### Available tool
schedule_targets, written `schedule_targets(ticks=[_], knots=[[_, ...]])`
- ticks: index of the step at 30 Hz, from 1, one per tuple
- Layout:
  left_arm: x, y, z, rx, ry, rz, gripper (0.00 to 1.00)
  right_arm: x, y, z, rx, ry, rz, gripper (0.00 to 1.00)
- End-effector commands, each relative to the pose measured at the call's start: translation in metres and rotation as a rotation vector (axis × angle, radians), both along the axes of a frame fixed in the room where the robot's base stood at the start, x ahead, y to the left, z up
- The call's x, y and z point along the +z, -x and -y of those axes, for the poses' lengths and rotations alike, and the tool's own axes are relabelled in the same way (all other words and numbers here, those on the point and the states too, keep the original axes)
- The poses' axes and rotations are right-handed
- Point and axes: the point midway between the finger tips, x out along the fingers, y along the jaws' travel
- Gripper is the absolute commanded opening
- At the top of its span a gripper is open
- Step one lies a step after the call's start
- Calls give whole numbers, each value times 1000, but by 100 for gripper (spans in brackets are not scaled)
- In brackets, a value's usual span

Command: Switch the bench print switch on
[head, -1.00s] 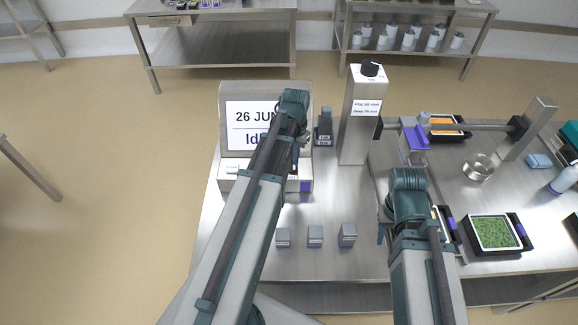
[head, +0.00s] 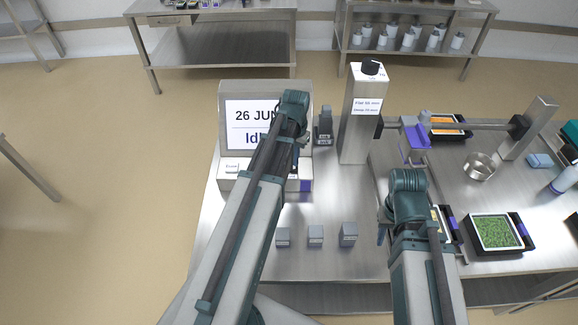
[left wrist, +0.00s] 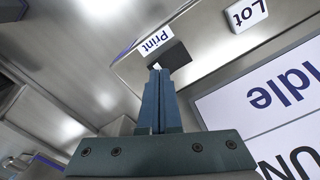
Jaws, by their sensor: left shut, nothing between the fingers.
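The print switch (left wrist: 176,56) is a small dark block beside a white "Print" label (left wrist: 157,41) on the metal printer base in the left wrist view. My left gripper (left wrist: 158,72) is shut and empty. Its fingertips are right at the near edge of the switch, and I cannot tell whether they touch it. In the head view my left arm covers the switch and most of the gripper. The printer screen (head: 246,116) reads "26 JUN" and "Idle", partly covered by the arm. My right arm is folded over the bench, and its fingers are not clear.
A "Lot" label (left wrist: 245,13) is on the same base. A steel post with a black knob (head: 370,67) stands right of the printer. Several grey blocks (head: 315,235) lie in front. A green-filled tray (head: 495,232) and a steel bowl (head: 479,167) are at right.

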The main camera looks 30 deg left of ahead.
Motion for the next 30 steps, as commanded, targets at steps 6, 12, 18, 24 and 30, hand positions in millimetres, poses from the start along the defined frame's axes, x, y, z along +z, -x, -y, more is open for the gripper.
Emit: schedule_targets(ticks=[6,12,18,24,30], knots=[[-4,0,0,0,0,0,0,-4,0,0,0,0,0,37],[-7,0,0,0,0,0,0,-7,0,0,0,0,0,37],[-10,0,0,0,0,0,0,-10,0,0,0,0,0,37],[-9,0,0,0,0,-1,0,-9,0,0,0,0,0,37],[2,0,0,0,0,0,0,2,0,0,0,0,0,37]])
